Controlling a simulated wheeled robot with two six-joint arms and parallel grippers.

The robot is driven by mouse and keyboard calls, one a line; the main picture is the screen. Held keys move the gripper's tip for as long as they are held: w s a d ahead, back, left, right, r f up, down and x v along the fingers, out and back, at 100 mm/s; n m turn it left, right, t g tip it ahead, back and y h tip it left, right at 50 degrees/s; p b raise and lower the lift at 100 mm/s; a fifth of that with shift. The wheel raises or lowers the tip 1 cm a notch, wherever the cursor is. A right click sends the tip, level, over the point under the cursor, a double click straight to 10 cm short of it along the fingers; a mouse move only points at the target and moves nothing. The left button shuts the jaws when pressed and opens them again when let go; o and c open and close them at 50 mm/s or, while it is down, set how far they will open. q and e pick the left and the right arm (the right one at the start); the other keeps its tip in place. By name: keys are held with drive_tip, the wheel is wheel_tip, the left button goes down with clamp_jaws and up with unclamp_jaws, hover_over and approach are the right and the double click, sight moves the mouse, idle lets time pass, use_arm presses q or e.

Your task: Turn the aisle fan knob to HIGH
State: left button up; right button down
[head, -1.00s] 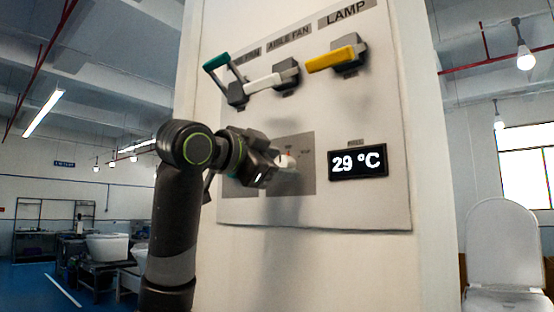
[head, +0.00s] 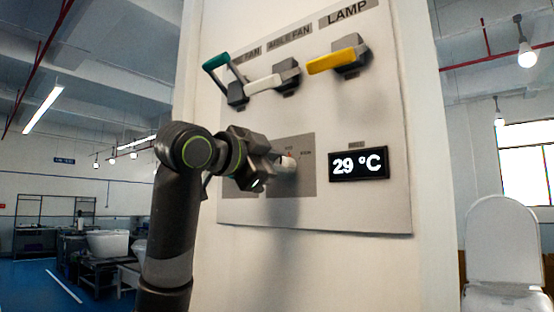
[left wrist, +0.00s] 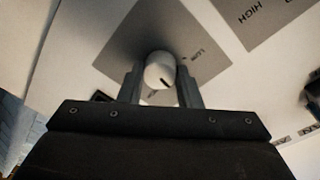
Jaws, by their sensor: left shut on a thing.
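A white round knob (head: 288,164) sticks out from a grey plate (head: 305,183) on the wall panel. In the left wrist view the knob (left wrist: 159,72) has a dark mark on its face, and its grey plate (left wrist: 125,50) carries a LOW label (left wrist: 197,53). My left gripper (head: 280,166) is at the panel, shut on this knob, with one finger on each side of it. Small labels around the knob are too blurred to read in the head view. My right gripper is out of view.
A green-handled lever (head: 216,61) and a yellow LAMP lever (head: 332,61) are above my arm. A display (head: 358,163) reading 29 °C is right of the knob. A second grey plate (left wrist: 265,22) with a HIGH label shows in the left wrist view.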

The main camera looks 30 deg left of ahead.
use_arm(q)
drive_tip(key=shift+r+m+p, duration=0.2)
drive_tip(key=shift+m+p, duration=0.5)
drive_tip(key=shift+m, duration=0.1)
drive_tip(key=m+p, duration=0.6)
drive_tip(key=shift+g, duration=0.3)
drive_tip(key=shift+d+f+m+y+p, duration=0.1)
drive_tip(key=shift+f+m+y+p, duration=0.1)
drive_tip(key=shift+m+p, duration=0.55)
drive_tip(key=shift+f+m+y+p, duration=0.1)
drive_tip(key=shift+m+y+p, duration=0.1)
drive_tip(key=shift+m+p, duration=0.55)
drive_tip(key=o, duration=1)
drive_tip(key=shift+s, duration=0.1)
